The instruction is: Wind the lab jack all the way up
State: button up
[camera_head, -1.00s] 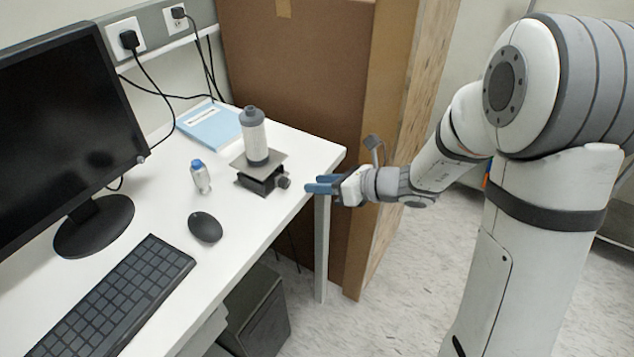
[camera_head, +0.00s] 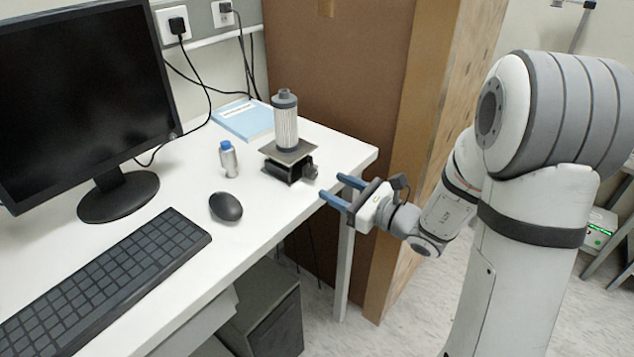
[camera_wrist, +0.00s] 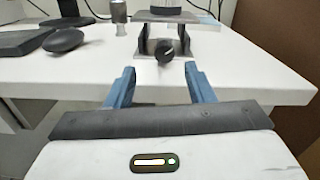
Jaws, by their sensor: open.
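The lab jack (camera_head: 287,163) stands near the right end of the white desk. Its top plate is a little above its base, and a grey ribbed cylinder (camera_head: 285,124) stands upright on it. The jack's dark round knob (camera_head: 311,172) faces the desk's front edge. The knob (camera_wrist: 165,51) also shows in the wrist view, slightly right of the middle. My gripper (camera_head: 338,190) is open and empty, just outside the desk edge. Its two blue fingers point toward the knob, one on each side of it in the wrist view, with a gap before it.
A small bottle with a blue cap (camera_head: 228,159) stands left of the jack. A black mouse (camera_head: 226,207), keyboard (camera_head: 105,280) and monitor (camera_head: 80,95) are farther left. A blue booklet (camera_head: 243,120) lies behind. A tall brown panel (camera_head: 335,85) stands behind the desk.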

aim_at(315, 175)
jog(key=x, duration=0.5)
jog(key=shift+w+a, duration=0.1)
jog(key=shift+w, duration=0.35)
jog(key=shift+c, duration=0.2)
jog(key=c, duration=1)
jog(key=shift+o, duration=0.2)
jog(key=shift+s+r+m+p, duration=0.1)
jog(key=shift+m+p, duration=0.7)
jog(key=shift+m, duration=0.8)
jog(key=o, duration=1)
